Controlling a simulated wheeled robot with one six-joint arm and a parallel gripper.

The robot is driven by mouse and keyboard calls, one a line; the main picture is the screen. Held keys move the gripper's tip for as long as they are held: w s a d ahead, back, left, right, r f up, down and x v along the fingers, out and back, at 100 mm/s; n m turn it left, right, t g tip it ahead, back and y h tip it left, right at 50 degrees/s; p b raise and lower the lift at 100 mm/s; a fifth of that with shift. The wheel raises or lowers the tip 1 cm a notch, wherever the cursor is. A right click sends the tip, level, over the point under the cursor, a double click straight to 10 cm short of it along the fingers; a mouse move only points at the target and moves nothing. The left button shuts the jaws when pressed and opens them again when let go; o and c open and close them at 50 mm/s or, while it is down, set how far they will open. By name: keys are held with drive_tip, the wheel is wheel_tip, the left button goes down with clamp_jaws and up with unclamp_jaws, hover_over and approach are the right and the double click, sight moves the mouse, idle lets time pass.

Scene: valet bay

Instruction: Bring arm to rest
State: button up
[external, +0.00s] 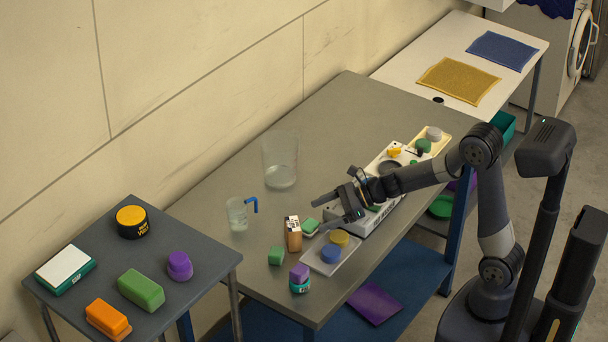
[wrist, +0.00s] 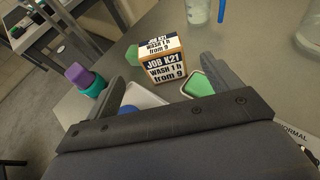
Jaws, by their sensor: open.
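My gripper (external: 320,215) is open and empty, held above the grey table (external: 225,185) with its fingers pointing left. In the wrist view its two fingers (wrist: 165,85) stand apart. Beyond them stands a small box (wrist: 165,62) printed "JOB K21 WASH 1 h from 9"; the box also shows in the external view (external: 293,234), just left of the fingers. A green block in a light dish (wrist: 200,84) lies by the right finger in the wrist view. My arm is bent and reaches out over the table.
A tray (external: 318,262) with blue and yellow round pieces lies below the gripper. Purple and green blocks, a glass jar (external: 280,160) and a beaker (external: 237,213) stand nearby. A white device (external: 362,228) sits beneath the forearm. A side table (external: 200,250) holds several colored items.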

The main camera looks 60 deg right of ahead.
sight(294, 224)
drive_tip(key=x, duration=0.9)
drive_tip(key=shift+w+a+p, duration=0.1)
drive_tip(key=shift+p, duration=0.2)
drive_tip(key=shift+r, duration=0.8)
